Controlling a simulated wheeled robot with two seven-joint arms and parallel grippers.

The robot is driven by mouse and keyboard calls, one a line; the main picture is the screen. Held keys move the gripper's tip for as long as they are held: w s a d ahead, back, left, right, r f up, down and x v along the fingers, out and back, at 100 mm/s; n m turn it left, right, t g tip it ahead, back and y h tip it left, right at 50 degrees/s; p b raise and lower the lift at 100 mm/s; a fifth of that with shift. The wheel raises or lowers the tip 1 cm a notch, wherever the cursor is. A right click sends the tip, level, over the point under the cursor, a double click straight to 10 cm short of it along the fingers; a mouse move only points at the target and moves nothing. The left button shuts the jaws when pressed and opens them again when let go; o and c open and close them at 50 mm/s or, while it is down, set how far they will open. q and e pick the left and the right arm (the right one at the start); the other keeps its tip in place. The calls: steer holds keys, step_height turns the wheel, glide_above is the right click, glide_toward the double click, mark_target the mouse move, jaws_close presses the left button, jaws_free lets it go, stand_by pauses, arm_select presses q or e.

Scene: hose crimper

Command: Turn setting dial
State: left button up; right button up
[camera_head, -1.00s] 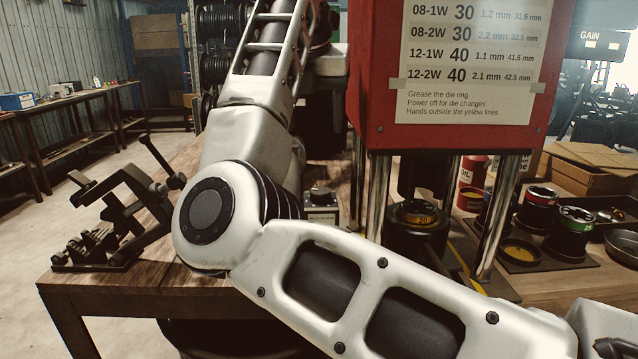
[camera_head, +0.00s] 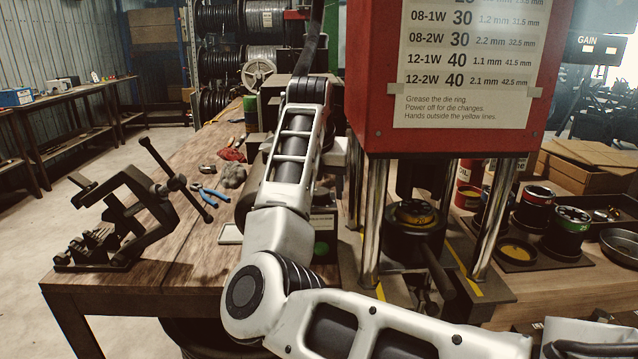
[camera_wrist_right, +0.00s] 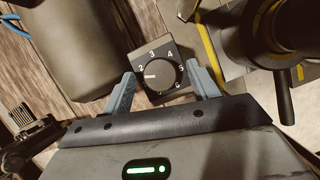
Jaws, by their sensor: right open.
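The setting dial (camera_wrist_right: 160,75) is a round black knob on a dark square plate with white numbers. Its white mark points left in the right wrist view, close to the 2. My right gripper (camera_wrist_right: 162,72) is open, with one grey finger at each side of the dial plate. I see a gap between fingers and knob; I cannot tell how high the tips are above it. In the head view my right arm crosses the table in front of the red crimper (camera_head: 455,140); I cannot make out the dial there. My left gripper is not in view.
Right of the dial stands the black die seat with a lever (camera_wrist_right: 284,95); a grey cylinder (camera_wrist_right: 75,45) lies left. On the table (camera_head: 190,262) are a clamp-like black fixture (camera_head: 130,215), blue pliers (camera_head: 208,195) and, at the right, die rings (camera_head: 568,228).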

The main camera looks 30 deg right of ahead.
steer(key=shift+c, duration=0.3)
steer(key=c, duration=0.9)
steer(key=shift+c, duration=0.2)
